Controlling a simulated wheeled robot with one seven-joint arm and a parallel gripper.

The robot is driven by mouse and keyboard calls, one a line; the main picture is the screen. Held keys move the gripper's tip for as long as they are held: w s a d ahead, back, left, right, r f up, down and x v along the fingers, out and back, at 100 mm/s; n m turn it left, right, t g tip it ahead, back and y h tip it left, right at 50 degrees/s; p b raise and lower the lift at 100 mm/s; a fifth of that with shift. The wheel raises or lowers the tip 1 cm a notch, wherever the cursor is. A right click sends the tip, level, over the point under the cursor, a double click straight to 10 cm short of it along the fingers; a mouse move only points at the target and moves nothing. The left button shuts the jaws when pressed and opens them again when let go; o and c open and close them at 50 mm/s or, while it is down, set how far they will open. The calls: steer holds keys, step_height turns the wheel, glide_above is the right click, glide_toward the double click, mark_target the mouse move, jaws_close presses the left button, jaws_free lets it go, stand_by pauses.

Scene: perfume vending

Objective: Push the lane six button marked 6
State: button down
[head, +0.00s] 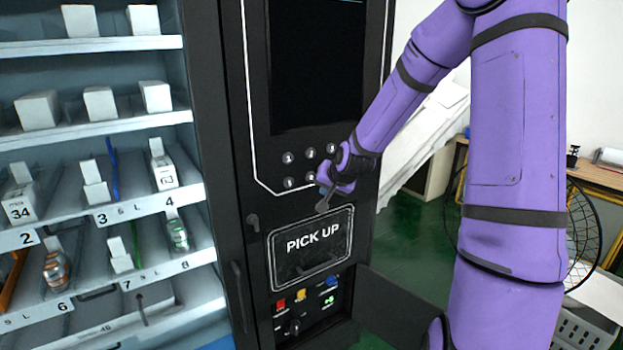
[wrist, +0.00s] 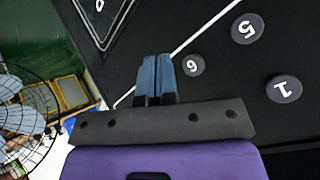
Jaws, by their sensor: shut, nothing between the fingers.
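The round grey button marked 6 (wrist: 193,65) is on the black panel in the wrist view, just right of my fingertips. In the head view my wrist hides the spot to the right of the visible lower buttons, so I cannot make it out there. My gripper (wrist: 156,62) is shut and empty, its two blue fingers side by side. It points at the panel close beside the button; I cannot tell whether it touches the panel.
The PICK UP hatch (head: 312,243) is below my gripper, with an open lower compartment (head: 305,306) of coloured buttons beneath. Stocked shelves (head: 95,130) stand left.

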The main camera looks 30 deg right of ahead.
steer(key=shift+w+a, duration=0.1)
steer(key=shift+w, duration=1.9)
steer(key=shift+w, duration=0.1)
stand_by(0.5)
steer(key=shift+w, duration=0.3)
steer(key=shift+w, duration=0.4)
stand_by(0.7)
steer(key=shift+s, duration=0.85)
steer(key=shift+s, duration=2.5)
